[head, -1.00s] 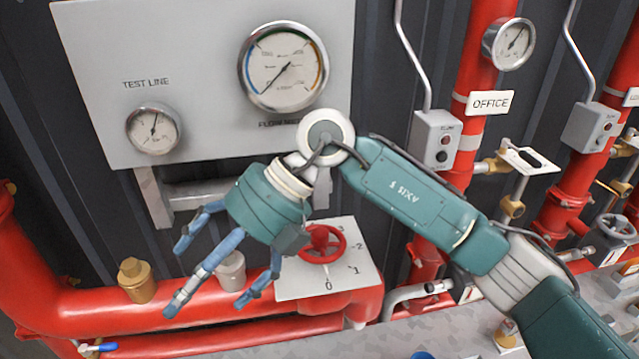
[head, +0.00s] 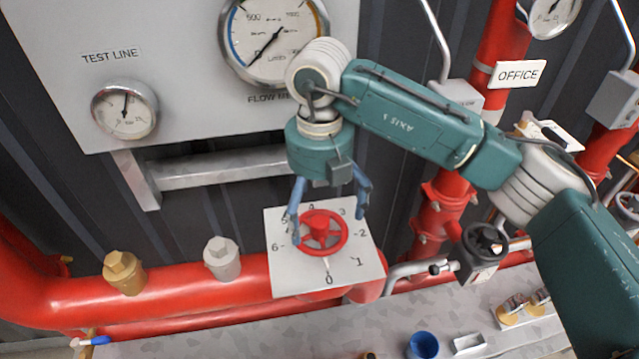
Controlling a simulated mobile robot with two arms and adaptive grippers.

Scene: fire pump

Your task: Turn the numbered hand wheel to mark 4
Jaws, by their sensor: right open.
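The red hand wheel (head: 323,236) sits on a white square plate (head: 287,282) with numbers around it. I can read 0, 1, 2, 3 and 6; the far numbers are partly behind my gripper. A light pointer mark on the wheel's near side lines up with about 0. My right gripper (head: 328,222) points down over the far side of the wheel. Its blue fingers are spread, one to the left and one to the right of the wheel. I cannot tell whether they touch the rim. My left gripper is not in view.
The panel with the test line gauge (head: 125,110) and flow gauge (head: 275,38) stands behind. A grey bracket (head: 220,167) juts out below it. Brass (head: 124,272) and grey (head: 221,258) plugs rise from the red pipe left of the plate. A blue cup (head: 423,345) stands in front.

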